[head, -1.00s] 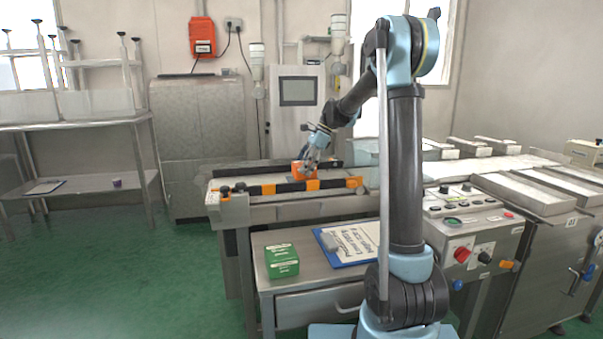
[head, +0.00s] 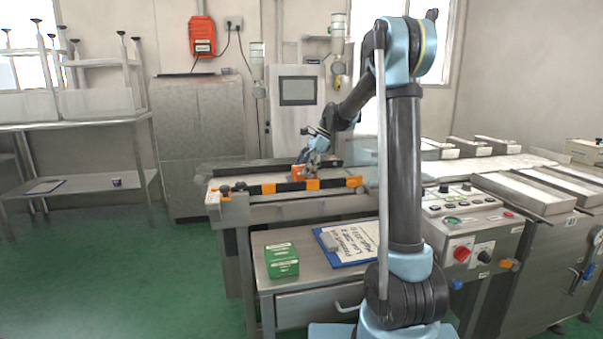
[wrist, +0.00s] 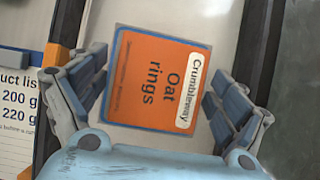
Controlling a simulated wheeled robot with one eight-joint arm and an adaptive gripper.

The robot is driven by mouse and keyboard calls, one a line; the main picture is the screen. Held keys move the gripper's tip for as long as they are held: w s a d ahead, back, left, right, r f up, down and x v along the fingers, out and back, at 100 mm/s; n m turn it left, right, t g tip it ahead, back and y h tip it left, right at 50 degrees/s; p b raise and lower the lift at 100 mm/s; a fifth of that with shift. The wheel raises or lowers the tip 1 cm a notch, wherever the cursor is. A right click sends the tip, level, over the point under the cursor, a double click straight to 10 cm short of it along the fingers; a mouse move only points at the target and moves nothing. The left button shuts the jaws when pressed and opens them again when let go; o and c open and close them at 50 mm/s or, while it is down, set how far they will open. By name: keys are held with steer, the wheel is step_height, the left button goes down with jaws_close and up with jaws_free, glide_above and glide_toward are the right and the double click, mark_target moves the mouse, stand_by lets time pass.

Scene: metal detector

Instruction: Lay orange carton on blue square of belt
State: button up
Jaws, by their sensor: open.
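The orange carton (head: 298,173), labelled "Oat rings", is low at the belt (head: 245,180), behind the orange-and-black front rail. In the wrist view the carton (wrist: 150,75) shows its broad printed face between my gripper's spread fingers (wrist: 155,95). There is a gap between the carton and the fingers on both sides. In the head view my gripper (head: 314,158) is just above and right of the carton and partly covers it.
A green carton (head: 282,260) and a blue clipboard with paper (head: 345,245) lie on the steel side table in front of the belt. The striped rail (head: 285,187) runs along the belt's near edge. A control panel (head: 470,230) stands to the right.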

steer(key=v, duration=1.2)
steer(key=s+d+n+t+h, duration=0.1)
steer(key=s+d+n, duration=0.3)
steer(key=s, duration=0.7)
steer(key=s+d+f+n+t+h, duration=0.1)
steer(key=s+d+f+n, duration=0.2)
steer(key=s+f, duration=0.4)
steer(key=s+d+f+n+t+h, duration=0.1)
steer(key=s+d+f+n, duration=0.3)
steer(key=s, duration=1)
steer(key=s+d+f+n+h, duration=0.2)
steer(key=s+d+f+n, duration=0.2)
steer(key=s+f, duration=0.6)
steer(key=shift+s+d+f+t+h, duration=0.2)
steer(key=shift+d+f+t+h, duration=0.2)
steer(key=shift+d+f, duration=0.7)
steer(key=shift+d+r, duration=0.1)
steer(key=shift+d, duration=0.05)
